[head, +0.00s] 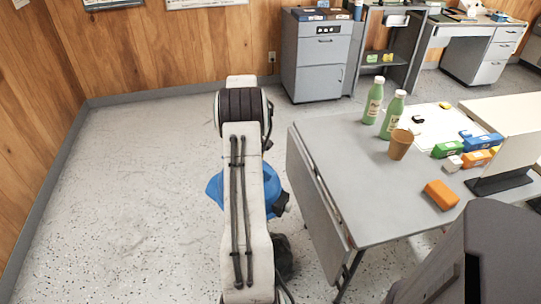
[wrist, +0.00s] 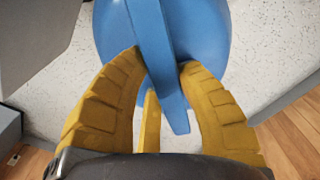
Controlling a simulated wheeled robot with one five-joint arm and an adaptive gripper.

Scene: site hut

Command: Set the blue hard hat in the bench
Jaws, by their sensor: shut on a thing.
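The blue hard hat (head: 215,188) shows in the head view behind my arm, above the floor and left of the grey table. In the wrist view the hat (wrist: 200,35) fills the top middle, with a raised band running down to a narrow end between my fingers. My gripper (wrist: 160,64) has its yellow fingers closed on it. In the head view my arm hides most of the hat and the fingers. No piece is clearly marked as the bench; the nearest worktop is the grey table (head: 330,155).
On the table stand two green bottles (head: 373,100) (head: 391,115), a brown cup (head: 400,144), an orange block (head: 441,194) and several coloured boxes (head: 482,142). Its front left part is bare. A grey cabinet (head: 319,60) stands at the back wall. The floor (head: 130,190) on the left is clear.

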